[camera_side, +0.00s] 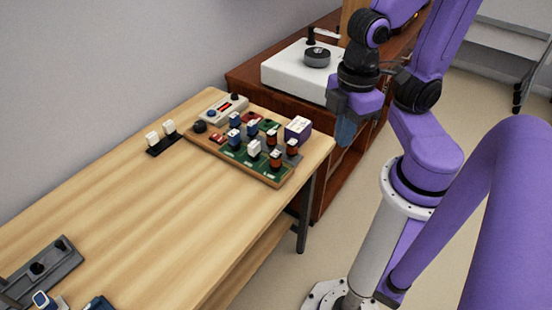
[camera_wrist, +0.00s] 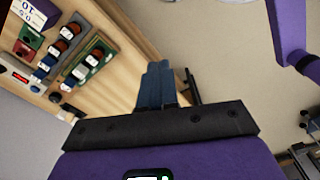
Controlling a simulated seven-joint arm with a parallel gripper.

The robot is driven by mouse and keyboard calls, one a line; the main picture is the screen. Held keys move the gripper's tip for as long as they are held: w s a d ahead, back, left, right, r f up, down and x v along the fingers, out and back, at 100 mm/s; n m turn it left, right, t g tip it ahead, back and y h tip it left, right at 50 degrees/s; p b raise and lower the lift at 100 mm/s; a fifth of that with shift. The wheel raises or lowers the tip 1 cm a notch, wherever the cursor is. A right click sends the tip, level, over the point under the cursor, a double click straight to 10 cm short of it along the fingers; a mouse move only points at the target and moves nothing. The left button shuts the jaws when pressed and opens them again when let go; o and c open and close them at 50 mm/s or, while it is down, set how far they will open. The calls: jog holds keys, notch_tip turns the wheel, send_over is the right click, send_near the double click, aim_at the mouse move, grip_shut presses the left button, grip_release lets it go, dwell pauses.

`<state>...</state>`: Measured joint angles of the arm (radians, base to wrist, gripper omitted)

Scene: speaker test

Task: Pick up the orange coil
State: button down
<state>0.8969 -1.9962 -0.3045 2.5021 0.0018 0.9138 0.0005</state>
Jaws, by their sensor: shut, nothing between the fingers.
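In the wrist view, coils show at upper left, one coil (camera_wrist: 69,31) near another coil (camera_wrist: 94,57). My gripper (camera_side: 345,132) is right of the board, above floor level and beyond the table's edge. Its blue fingers (camera_wrist: 157,85) are together and empty, apart from every coil.
Blue and white parts stand among the coils, with a purple-and-white box (camera_side: 298,130) beside them. A red-display meter (camera_side: 222,108) is behind. A wooden cabinet carries a white turntable (camera_side: 295,70). A grey fixture (camera_side: 40,270) is at the near left. The middle tabletop is clear.

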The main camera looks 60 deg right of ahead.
jog(key=c, duration=0.6)
grip_release()
jog(key=shift+c, duration=0.2)
jog(key=n, duration=0.5)
send_over(276, 154)
notch_tip(276, 154, down, 5)
notch_tip(276, 154, down, 17)
jog(key=shift+w, duration=0.1)
